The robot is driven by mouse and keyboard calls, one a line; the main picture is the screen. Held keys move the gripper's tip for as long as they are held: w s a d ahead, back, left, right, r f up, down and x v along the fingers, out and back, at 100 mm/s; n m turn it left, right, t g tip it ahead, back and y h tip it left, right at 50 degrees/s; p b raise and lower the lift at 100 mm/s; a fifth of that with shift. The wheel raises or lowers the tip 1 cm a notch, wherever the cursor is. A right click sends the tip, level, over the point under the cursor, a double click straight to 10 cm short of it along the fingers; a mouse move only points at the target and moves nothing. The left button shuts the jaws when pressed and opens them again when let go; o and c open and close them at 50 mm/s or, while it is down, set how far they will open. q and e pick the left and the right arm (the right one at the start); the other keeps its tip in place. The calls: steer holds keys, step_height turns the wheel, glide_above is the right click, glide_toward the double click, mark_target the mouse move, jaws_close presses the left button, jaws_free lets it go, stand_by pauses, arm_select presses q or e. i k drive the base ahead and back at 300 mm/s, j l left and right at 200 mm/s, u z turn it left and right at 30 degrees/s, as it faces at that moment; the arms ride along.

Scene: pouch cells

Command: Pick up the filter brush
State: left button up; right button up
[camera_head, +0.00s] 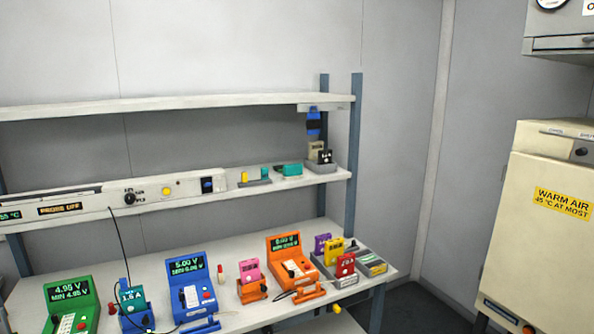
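I cannot make out the filter brush for certain. A blue item with a dark lower part (313,124) hangs under the right end of the upper shelf and may be it, but it is too small to tell. Neither of my grippers is in view.
The workbench (232,316) carries green (69,307), blue (190,287) and orange (291,266) meters, with coloured packs at right. Above are a middle shelf (325,178) and an upper shelf (180,104). A cream warm-air cabinet (540,235) stands at right. Open floor (415,305) lies between.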

mark_target(295, 171)
steer(key=i+l+z, duration=0.1)
steer(key=i+l, duration=0.2)
steer(key=i, duration=0.15)
steer(key=i+l+z, duration=0.1)
steer(key=i+l, duration=0.2)
steer(key=i, duration=0.15)
